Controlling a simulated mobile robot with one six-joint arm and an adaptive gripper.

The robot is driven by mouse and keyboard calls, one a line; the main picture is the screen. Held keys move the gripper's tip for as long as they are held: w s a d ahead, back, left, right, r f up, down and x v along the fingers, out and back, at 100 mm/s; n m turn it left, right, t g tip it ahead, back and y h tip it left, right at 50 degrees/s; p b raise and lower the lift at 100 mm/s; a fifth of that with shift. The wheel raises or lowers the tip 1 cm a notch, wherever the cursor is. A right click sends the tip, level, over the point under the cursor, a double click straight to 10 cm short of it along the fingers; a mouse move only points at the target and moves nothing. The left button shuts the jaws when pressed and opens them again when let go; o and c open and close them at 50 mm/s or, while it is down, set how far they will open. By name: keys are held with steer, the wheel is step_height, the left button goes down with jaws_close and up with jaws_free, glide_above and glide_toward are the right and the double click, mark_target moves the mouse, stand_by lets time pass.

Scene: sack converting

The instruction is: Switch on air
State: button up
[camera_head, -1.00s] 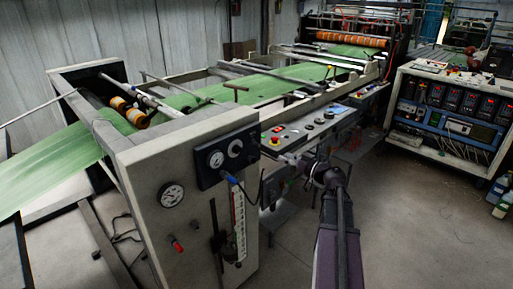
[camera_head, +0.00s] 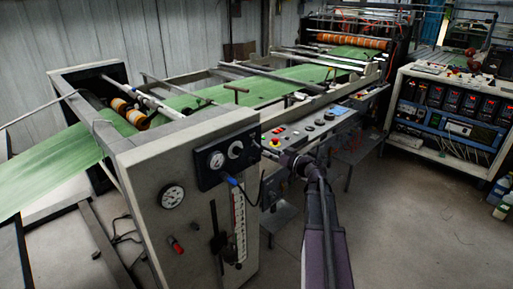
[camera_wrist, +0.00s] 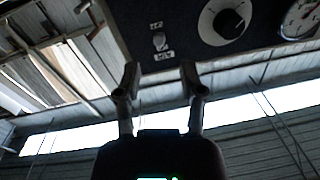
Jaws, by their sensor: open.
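A dark control panel (camera_head: 212,178) is mounted on the near end of the machine, with a gauge (camera_head: 216,159) and a round knob (camera_head: 235,149). In the wrist view the panel (camera_wrist: 190,50) fills the top, with a small pale switch (camera_wrist: 159,41) between two labels too blurred to read. The knob (camera_wrist: 225,20) and gauge (camera_wrist: 300,18) show to the switch's right. My gripper (camera_wrist: 160,84) is open and empty, its fingertips just below the switch in the picture and apart from it. In the head view my gripper (camera_head: 268,149) is at the panel's right edge.
A console with buttons (camera_head: 300,133) lies just behind my gripper. A blue fitting with a dark hose (camera_head: 234,182) hangs below the panel. A green web (camera_head: 270,90) runs through the machine. Bare floor (camera_head: 410,230) lies to the right.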

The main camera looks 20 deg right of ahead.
mark_target(258, 145)
steer(key=shift+x, duration=3.4)
